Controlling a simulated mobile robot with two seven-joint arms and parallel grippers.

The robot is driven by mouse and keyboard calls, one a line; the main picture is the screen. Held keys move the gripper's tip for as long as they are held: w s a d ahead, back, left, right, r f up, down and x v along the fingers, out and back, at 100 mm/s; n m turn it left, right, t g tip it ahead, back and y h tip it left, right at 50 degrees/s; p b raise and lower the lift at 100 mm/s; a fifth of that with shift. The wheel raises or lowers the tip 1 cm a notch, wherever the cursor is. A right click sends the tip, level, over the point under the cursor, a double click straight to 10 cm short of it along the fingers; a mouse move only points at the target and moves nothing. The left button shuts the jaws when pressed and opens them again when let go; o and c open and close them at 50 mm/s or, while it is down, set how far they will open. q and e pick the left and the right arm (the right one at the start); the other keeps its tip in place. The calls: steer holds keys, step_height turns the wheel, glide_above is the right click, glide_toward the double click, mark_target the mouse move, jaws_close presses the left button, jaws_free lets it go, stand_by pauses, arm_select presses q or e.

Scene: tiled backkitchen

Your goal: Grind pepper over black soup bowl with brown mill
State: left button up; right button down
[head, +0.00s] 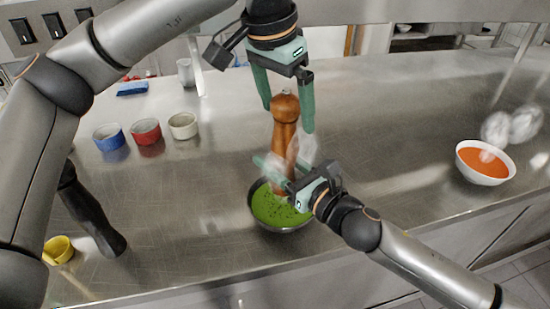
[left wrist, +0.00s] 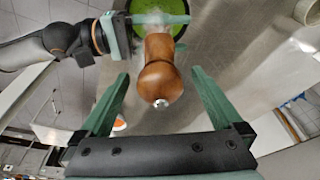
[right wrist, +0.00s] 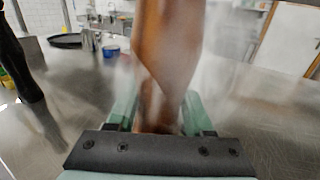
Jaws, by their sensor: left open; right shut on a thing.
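The brown mill (head: 285,122) stands roughly upright above the black soup bowl (head: 252,213), which holds green soup with dark specks. My right gripper (head: 279,172) is shut on the mill's lower body; in the right wrist view the mill (right wrist: 162,60) rises between its fingers. My left gripper (head: 290,112) is open, pointing down, with its fingers on either side of the mill's top. In the left wrist view the mill's round head and metal knob (left wrist: 160,85) lie between the spread left fingers (left wrist: 160,98), apart from them. Steam partly blurs the mill's lower part.
A white bowl of orange soup (head: 484,177) steams at the right. Blue (head: 109,136), red (head: 146,131) and cream (head: 183,125) cups stand at the left. A yellow cup (head: 58,250) and a black mill (head: 92,215) are at the near left. The counter between is clear.

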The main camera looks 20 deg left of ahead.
arm_select(q)
steer(key=shift+r, duration=3.5)
steer(key=n+y, duration=0.1)
steer(key=n, duration=0.3)
steer(key=n+y, duration=0.1)
steer(key=n, duration=0.3)
steer(key=v, duration=1.2)
